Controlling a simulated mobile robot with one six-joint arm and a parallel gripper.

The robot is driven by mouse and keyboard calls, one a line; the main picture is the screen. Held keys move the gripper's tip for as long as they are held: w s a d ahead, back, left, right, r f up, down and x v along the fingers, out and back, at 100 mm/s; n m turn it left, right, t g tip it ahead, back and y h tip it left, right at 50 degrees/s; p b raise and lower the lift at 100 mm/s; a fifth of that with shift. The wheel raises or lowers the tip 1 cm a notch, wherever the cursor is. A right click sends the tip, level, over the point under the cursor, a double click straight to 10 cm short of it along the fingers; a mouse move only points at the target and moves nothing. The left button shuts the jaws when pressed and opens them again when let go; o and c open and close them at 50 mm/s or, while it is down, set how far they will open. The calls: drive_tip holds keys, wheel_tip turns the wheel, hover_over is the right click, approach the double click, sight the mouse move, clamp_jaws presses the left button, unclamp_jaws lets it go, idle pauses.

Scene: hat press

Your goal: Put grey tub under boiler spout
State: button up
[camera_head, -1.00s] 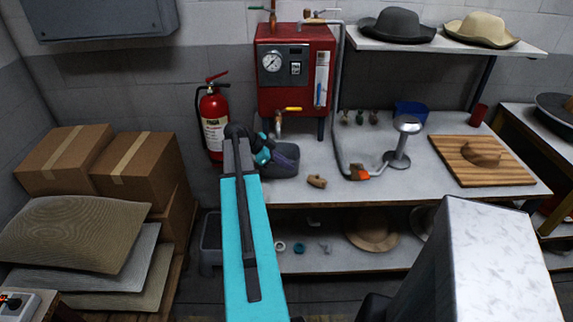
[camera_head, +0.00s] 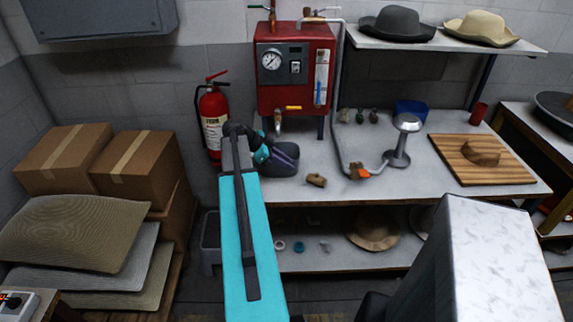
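A dark grey rounded thing, which looks like the grey tub (camera_head: 285,170), is on the workbench just below and in front of the red boiler (camera_head: 295,65). The boiler's spout (camera_head: 278,122) hangs from its lower left, behind and above the tub. I cannot tell whether the tub rests flat or is held slightly up. My gripper (camera_head: 267,156), black and teal, is at the tub's left side and overlaps it. The fingertips blend into the dark tub, so I cannot tell whether they are open or shut on it.
A brown wooden piece (camera_head: 316,180) and an orange-handled tool (camera_head: 358,172) lie right of the tub. A metal stand (camera_head: 400,145), blue container (camera_head: 411,108) and wooden board (camera_head: 482,178) are further right. The fire extinguisher (camera_head: 212,120) stands left.

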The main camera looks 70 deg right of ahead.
drive_tip(key=b+v, duration=0.3)
drive_tip(key=v, duration=0.8)
drive_tip(key=shift+w, duration=0.2)
drive_tip(key=shift+a, duration=0.15)
idle(0.3)
